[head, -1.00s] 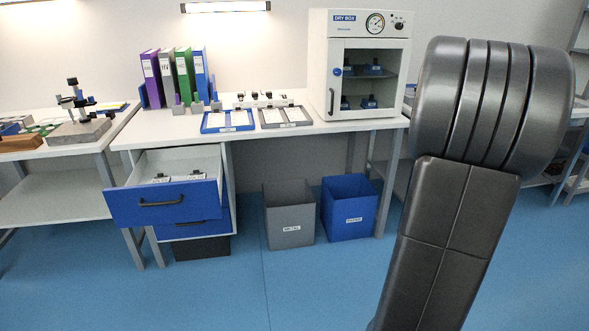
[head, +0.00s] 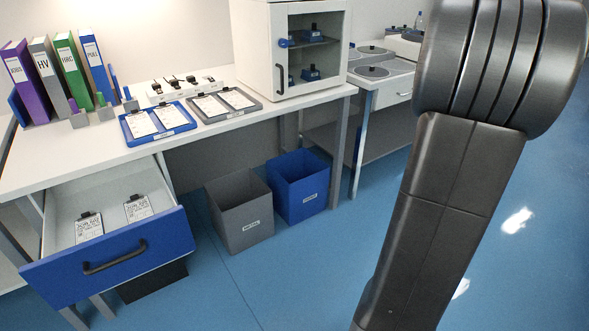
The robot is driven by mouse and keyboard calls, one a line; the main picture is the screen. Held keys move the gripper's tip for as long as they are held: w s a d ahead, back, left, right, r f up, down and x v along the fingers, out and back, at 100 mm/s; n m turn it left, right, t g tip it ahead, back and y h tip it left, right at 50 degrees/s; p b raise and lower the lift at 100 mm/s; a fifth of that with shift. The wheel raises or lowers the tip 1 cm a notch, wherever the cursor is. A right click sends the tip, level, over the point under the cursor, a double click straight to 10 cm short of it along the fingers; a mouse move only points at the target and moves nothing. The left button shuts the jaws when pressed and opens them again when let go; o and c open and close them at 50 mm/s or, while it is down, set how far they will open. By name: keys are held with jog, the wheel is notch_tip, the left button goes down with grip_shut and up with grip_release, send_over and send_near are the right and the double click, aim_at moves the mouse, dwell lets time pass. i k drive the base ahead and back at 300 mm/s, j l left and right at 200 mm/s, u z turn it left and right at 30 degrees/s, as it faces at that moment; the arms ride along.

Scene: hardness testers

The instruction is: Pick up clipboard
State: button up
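Small clipboards with black clips and white sheets show in several places in the head view. One clipboard (head: 89,226) and another clipboard (head: 138,208) lie flat in the open blue-fronted drawer (head: 110,258) at the lower left. Two clipboards (head: 155,120) lie in the blue tray (head: 187,126) on the bench. Two more clipboards (head: 223,102) lie in the grey tray (head: 257,104) beside it. My arm fills the right side of the view. My gripper is out of view.
A white dry box (head: 262,45) stands on the bench (head: 60,160). Several binders (head: 75,72) stand at the left. A grey bin (head: 240,210) and a blue bin (head: 298,188) are on the floor under the bench. The blue floor in front is clear.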

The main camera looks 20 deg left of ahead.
aim_at(90, 229)
jog(key=j+u, duration=0.1)
jog(key=j, duration=0.4)
jog(key=i+j+u, duration=0.15)
jog(key=j, duration=0.3)
jog(key=j+u, duration=0.1)
jog(key=u, duration=0.4)
jog(key=j+u, duration=0.1)
jog(key=u, duration=0.35)
jog(key=j+u, duration=0.1)
jog(key=u, duration=0.4)
jog(key=i+u, duration=0.1)
jog(key=u, duration=0.35)
jog(key=i+j+u, duration=0.1)
jog(key=u, duration=0.85)
jog(key=i, duration=0.05)
